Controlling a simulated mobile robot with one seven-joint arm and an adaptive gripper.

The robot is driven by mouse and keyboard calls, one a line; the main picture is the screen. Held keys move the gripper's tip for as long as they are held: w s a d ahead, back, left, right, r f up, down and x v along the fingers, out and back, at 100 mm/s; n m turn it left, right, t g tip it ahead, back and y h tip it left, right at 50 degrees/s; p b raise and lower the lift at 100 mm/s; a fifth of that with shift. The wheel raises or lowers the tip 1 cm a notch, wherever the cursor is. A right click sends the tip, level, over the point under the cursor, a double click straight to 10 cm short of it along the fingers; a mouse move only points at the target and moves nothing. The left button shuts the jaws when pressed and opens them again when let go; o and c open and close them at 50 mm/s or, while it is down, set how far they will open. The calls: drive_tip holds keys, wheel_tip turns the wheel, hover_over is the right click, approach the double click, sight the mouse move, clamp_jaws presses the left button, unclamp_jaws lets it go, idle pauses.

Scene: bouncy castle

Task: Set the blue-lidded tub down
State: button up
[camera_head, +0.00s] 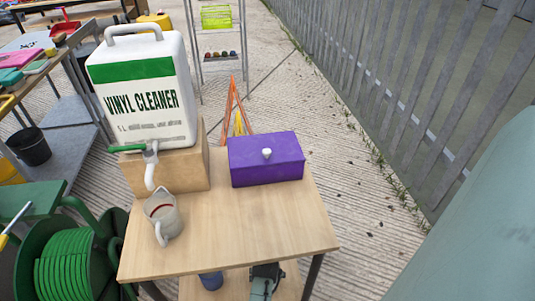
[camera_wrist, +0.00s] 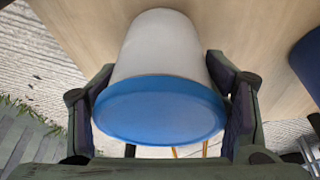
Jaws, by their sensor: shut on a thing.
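The blue-lidded tub (camera_wrist: 160,50) fills the middle of the wrist view, a white tapering body with its blue lid (camera_wrist: 158,108) towards the camera. My gripper (camera_wrist: 165,100) is shut on it, one finger on each side near the lid. The tub's narrower end is over a light wooden surface (camera_wrist: 80,30); I cannot tell whether it touches. In the head view a dark part of my arm's end (camera_head: 267,270) shows below the near edge of the table top, over the lower shelf (camera_head: 234,285). The tub itself cannot be made out there.
A dark blue object (camera_head: 211,280) stands on the lower shelf, left of my arm's end. On the table top (camera_head: 250,220) are a grey jug (camera_head: 163,216), a purple box (camera_head: 266,158) and a vinyl cleaner container (camera_head: 150,95) on a wooden block (camera_head: 185,172). A green hose reel (camera_head: 70,260) stands left.

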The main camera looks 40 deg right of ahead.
drive_tip(key=shift+f, duration=0.45)
idle(0.3)
drive_tip(key=o, duration=1.7)
drive_tip(key=shift+c, duration=0.2)
drive_tip(key=v, duration=0.7)
drive_tip(key=shift+r, duration=0.3)
drive_tip(key=shift+s+a, duration=0.1)
